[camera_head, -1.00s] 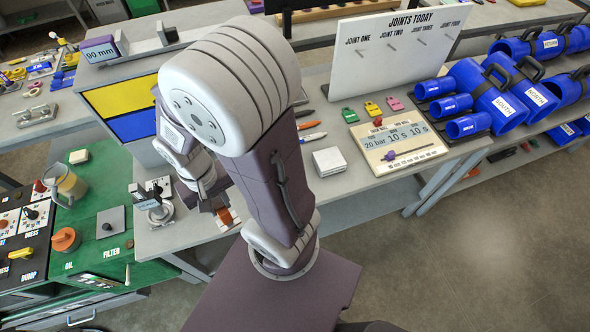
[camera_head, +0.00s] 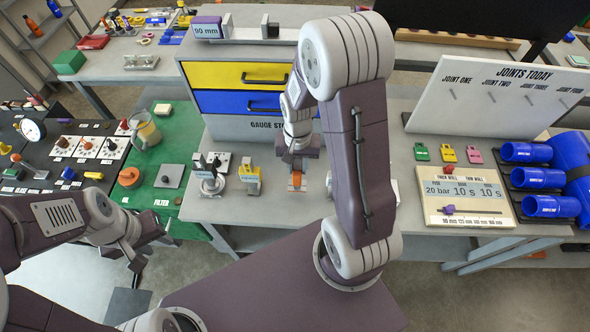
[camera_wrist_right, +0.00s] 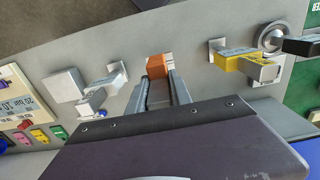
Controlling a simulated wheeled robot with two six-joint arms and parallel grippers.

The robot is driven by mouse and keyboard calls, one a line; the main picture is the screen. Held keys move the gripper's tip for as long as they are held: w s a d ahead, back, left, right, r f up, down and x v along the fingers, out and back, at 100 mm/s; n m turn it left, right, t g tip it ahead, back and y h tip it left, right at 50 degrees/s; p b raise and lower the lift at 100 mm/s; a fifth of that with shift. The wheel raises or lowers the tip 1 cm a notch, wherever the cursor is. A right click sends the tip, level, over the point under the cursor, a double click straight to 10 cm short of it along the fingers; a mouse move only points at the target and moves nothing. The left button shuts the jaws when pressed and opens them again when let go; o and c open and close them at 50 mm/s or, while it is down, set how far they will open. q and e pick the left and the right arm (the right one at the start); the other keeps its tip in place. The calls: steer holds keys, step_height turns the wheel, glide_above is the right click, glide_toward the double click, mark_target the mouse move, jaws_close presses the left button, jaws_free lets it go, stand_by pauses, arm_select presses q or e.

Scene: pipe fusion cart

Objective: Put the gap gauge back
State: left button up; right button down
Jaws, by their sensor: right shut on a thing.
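My right gripper (camera_wrist_right: 160,90) points down over the front of the bench and is shut on an orange-ended piece (camera_wrist_right: 159,67), apparently the gap gauge. The orange end also shows under the gripper in the head view (camera_head: 295,180). The grey part between the fingers is mostly hidden. A yellow gauge (camera_head: 250,178) on a small stand is to the left of it, and a pale gauge (camera_wrist_right: 104,92) on another stand is on its other side. My left gripper (camera_head: 148,252) hangs empty at the lower left, its fingers apart, off the bench.
The blue and yellow drawer cabinet (camera_head: 240,101) stands behind the right gripper. A round-based instrument (camera_head: 210,184) is left of the yellow gauge. The label board (camera_head: 465,205) and blue pipes (camera_head: 525,152) lie to the right. A green cart (camera_head: 180,140) adjoins at left.

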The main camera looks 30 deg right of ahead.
mark_target(294, 171)
steer(key=shift+w+f, duration=0.35)
steer(key=shift+w, duration=0.4)
steer(key=shift+w+a+f, duration=0.1)
steer(key=shift+a+f, duration=0.15)
steer(key=shift+f, duration=0.3)
step_height(294, 171, down, 3)
steer(key=shift+d+r+p, duration=0.1)
steer(key=shift+d+p, duration=0.05)
steer(key=shift+p, duration=0.3)
steer(key=shift+w+f, duration=0.15)
steer(key=shift+f, duration=0.15)
